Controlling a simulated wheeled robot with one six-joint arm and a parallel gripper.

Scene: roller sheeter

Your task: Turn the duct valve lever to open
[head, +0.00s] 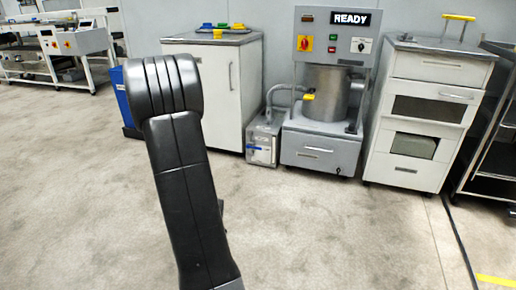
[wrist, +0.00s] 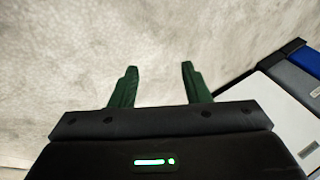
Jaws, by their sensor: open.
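A small yellow lever (head: 309,97) shows in the head view on the pipe at the left side of a metal drum (head: 328,92). I take it for the duct valve lever; its exact setting is too small to tell. The drum belongs to a grey machine with a READY display (head: 350,18). In the wrist view my gripper (wrist: 159,70) is open and empty, its two green fingers apart above bare floor. My gripper is not visible in the head view, where my dark arm fills the left middle. The lever is not in the wrist view.
A grey-white cabinet (head: 222,85) stands left of the machine, and a small grey unit (head: 263,142) stands between them. A drawer cabinet (head: 420,110) with a yellow handle on top and a dark shelf rack (head: 492,150) stand right. The floor (head: 330,235) in front is clear.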

